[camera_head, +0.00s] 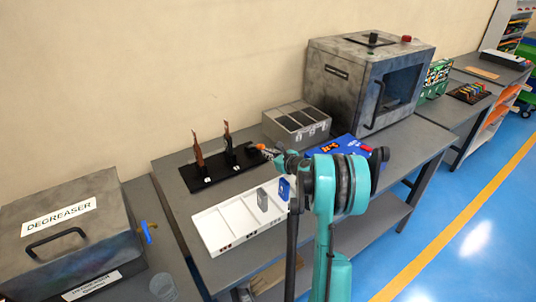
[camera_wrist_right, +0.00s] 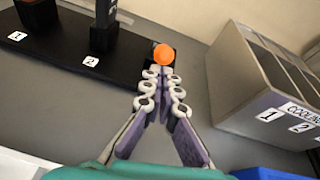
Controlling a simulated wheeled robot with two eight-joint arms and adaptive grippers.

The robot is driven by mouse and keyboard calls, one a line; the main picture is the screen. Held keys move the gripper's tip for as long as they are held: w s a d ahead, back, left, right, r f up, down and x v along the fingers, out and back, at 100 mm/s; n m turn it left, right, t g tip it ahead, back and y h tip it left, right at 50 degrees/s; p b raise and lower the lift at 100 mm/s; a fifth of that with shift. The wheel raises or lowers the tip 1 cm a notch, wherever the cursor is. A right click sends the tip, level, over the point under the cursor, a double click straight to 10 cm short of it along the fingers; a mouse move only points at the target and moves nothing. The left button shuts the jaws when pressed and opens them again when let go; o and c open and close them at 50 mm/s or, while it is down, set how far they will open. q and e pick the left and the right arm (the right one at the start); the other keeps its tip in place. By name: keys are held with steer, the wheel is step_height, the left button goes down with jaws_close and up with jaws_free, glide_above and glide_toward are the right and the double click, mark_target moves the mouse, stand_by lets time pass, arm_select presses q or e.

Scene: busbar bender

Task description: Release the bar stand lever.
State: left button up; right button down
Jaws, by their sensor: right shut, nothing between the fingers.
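The bar stand is a long black base (camera_head: 215,178) on the grey table, with two upright dark holders, one with a copper-coloured bar (camera_head: 197,150). Its base (camera_wrist_right: 75,50) also shows in the right wrist view, with labels 1 and 2. The lever's round orange knob (camera_wrist_right: 164,54) is at the right end of the stand. My right gripper (camera_wrist_right: 163,72) is shut and empty, its fingertips right at the near side of the knob; I cannot tell whether they touch it. The lever's arm is hidden behind the fingers. In the head view my right gripper (camera_head: 271,153) is small beside the stand's right end. My left gripper is out of view.
A grey cooling box (camera_head: 297,124) stands right of the stand, close to my right gripper in the wrist view (camera_wrist_right: 245,90). A white divided tray (camera_head: 228,222) lies in front. A large grey machine (camera_head: 345,85) stands behind right, a degreaser box (camera_head: 70,235) at left.

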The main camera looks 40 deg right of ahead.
steer(key=w+r+g+p, duration=0.1)
steer(key=r+g+p, duration=0.1)
steer(key=p, duration=0.1)
steer(key=w+r+g+p, duration=0.2)
steer(key=r+g+p, duration=0.1)
steer(key=p, duration=0.1)
steer(key=w+r+g+p, duration=0.2)
steer(key=p, duration=0.2)
steer(key=shift+d+r+y, duration=0.2)
steer(key=shift+d+y, duration=0.05)
steer(key=shift+y, duration=0.05)
steer(key=shift+w+d+r+p, duration=0.1)
steer(key=shift+w+r+p, duration=0.2)
steer(key=shift+w, duration=0.45)
steer(key=shift+w+d+r+p, duration=0.1)
steer(key=shift+w+r+p, duration=0.15)
steer(key=shift+w, duration=0.5)
steer(key=shift+w+d+r+p, duration=0.1)
steer(key=shift+w+r+p, duration=0.2)
steer(key=shift+w, duration=0.55)
